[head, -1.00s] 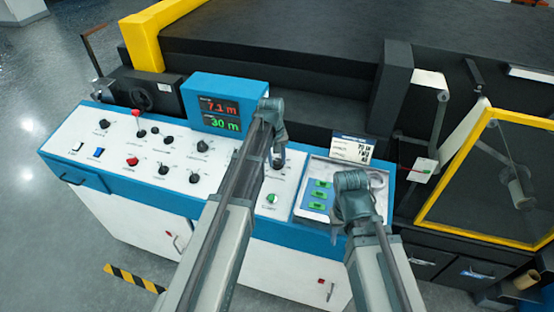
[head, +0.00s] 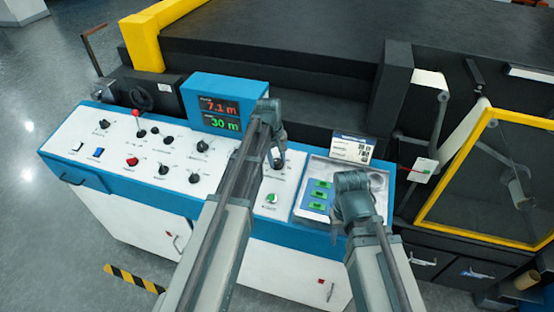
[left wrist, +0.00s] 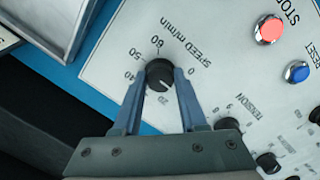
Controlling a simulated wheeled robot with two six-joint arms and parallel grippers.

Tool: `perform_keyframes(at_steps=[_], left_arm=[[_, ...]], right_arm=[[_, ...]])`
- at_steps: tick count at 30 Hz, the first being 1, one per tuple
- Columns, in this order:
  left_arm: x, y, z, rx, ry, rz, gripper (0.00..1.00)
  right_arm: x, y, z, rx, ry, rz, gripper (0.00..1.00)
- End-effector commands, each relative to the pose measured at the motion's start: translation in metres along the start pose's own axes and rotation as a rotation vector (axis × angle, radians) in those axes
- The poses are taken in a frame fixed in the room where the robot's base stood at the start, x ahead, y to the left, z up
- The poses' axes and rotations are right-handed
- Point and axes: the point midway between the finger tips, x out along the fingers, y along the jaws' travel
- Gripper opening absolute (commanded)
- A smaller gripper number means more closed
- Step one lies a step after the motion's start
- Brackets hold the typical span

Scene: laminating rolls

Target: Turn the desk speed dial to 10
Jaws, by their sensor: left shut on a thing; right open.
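The black speed dial (left wrist: 160,74), labelled "SPEED m/min", sits on the white desk panel (left wrist: 110,45). Its scale appears upside down in the left wrist view, with 0, 20, 40 and 60 around the knob. A pale pointer mark seems to face between 20 and 0, but it is too small to read exactly. My left gripper (left wrist: 158,82) is shut on the dial, one finger on each side. In the head view my left gripper (head: 277,152) largely covers the dial. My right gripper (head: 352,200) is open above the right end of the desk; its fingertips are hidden.
A blue display box (head: 212,104) reads 7.1 m in red and 30 m in green. Several knobs and a red button (left wrist: 268,29) and blue button (left wrist: 297,72) share the panel. A yellow-framed guard (head: 470,235) stands at the right. A small card (head: 352,149) stands behind the desk.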

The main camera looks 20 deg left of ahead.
Motion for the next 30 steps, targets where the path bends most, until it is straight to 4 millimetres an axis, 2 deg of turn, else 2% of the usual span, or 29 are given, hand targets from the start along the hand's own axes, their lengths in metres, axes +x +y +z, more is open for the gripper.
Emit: perform_keyframes(at_steps=[2,3,7,8,20,26,30], left_arm=[[0.0,0.0,-0.001,0.0,0.002,0.0,0.0],[0.0,0.0,-0.001,0.0,0.002,0.0,0.45],[0.0,0.0,-0.001,0.001,0.001,0.0,0.69],[0.0,0.0,-0.001,0.001,0.001,0.0,0.71],[-0.003,0.0,0.0,0.001,0.0,0.0,0.71],[-0.018,0.0,0.0,0.001,0.0,0.0,0.71],[-0.036,0.001,0.0,0.001,0.0,0.0,0.71]], right_arm=[[0.0,0.0,0.0,0.0,0.0,0.0,0.5],[0.0,0.0,0.0,0.0,0.0,0.0,0.5],[0.0,0.0,0.0,0.0,0.0,0.0,0.5],[0.0,0.0,0.0,0.0,0.0,0.0,0.5],[-0.003,0.0,0.0,0.0,0.0,0.0,0.5],[-0.018,0.002,0.001,-0.001,0.0,0.0,0.5],[-0.036,0.003,0.002,-0.001,0.0,0.0,0.5]])
